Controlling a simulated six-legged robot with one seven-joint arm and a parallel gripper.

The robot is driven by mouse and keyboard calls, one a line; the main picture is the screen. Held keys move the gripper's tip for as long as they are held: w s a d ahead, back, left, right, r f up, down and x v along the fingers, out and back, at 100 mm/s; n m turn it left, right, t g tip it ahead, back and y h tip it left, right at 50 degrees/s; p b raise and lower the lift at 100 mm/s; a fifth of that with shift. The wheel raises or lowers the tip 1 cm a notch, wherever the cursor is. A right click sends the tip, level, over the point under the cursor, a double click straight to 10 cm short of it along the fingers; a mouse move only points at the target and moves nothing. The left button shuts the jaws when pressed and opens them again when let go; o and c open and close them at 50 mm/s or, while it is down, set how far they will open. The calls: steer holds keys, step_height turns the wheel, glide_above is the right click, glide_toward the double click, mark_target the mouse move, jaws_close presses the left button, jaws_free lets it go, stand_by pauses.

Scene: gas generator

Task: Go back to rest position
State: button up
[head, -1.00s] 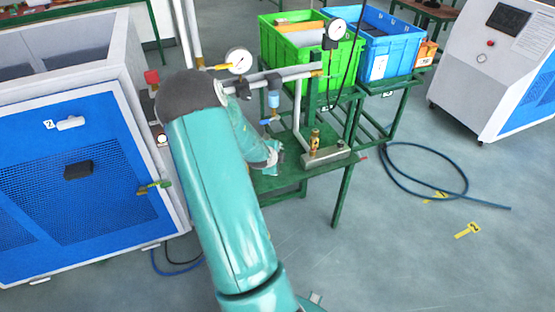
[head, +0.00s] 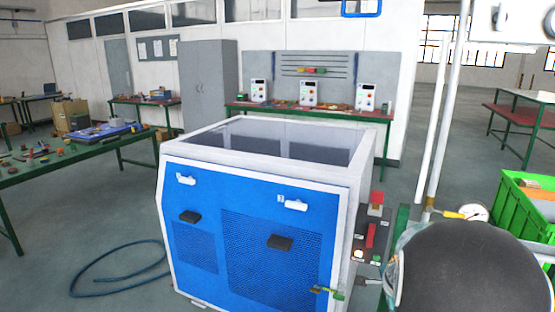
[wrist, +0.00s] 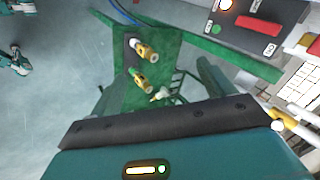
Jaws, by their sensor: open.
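In the head view my teal arm is at the bottom right, its dark round joint close to the camera and hiding what lies behind it. My gripper (wrist: 157,88) shows at the lower part of the wrist view, behind a black bar. Its teal fingers look apart, with nothing visibly held. Beyond it is a green stand (wrist: 160,45) with brass fittings (wrist: 145,50), apart from the gripper. The blue and white generator cabinet (head: 265,225) stands left of the arm in the head view.
A switch panel (head: 372,240) is on the cabinet's right side. A blue hose (head: 115,285) lies on the floor at left. Workbenches (head: 70,160) stand behind, with open floor between.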

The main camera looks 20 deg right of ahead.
steer(key=s+a+r+n+y, duration=0.1)
steer(key=a+r+n, duration=0.3)
steer(key=a, duration=0.3)
steer(key=s+a+r+n+t+y, duration=0.1)
steer(key=a+r+n+y, duration=0.2)
steer(key=a, duration=0.4)
steer(key=a+r+n, duration=0.4)
steer(key=a, duration=0.3)
steer(key=s+a+r+n, duration=0.2)
steer(key=s+a+n, duration=0.3)
steer(key=s+a, duration=0.1)
steer(key=s+a+r+n, duration=0.2)
steer(key=s+a+n, duration=0.3)
steer(key=s+a, duration=0.1)
steer(key=shift+s+r+n+g, duration=0.3)
steer(key=shift+s+r+g, duration=0.05)
steer(key=shift+s+g, duration=0.05)
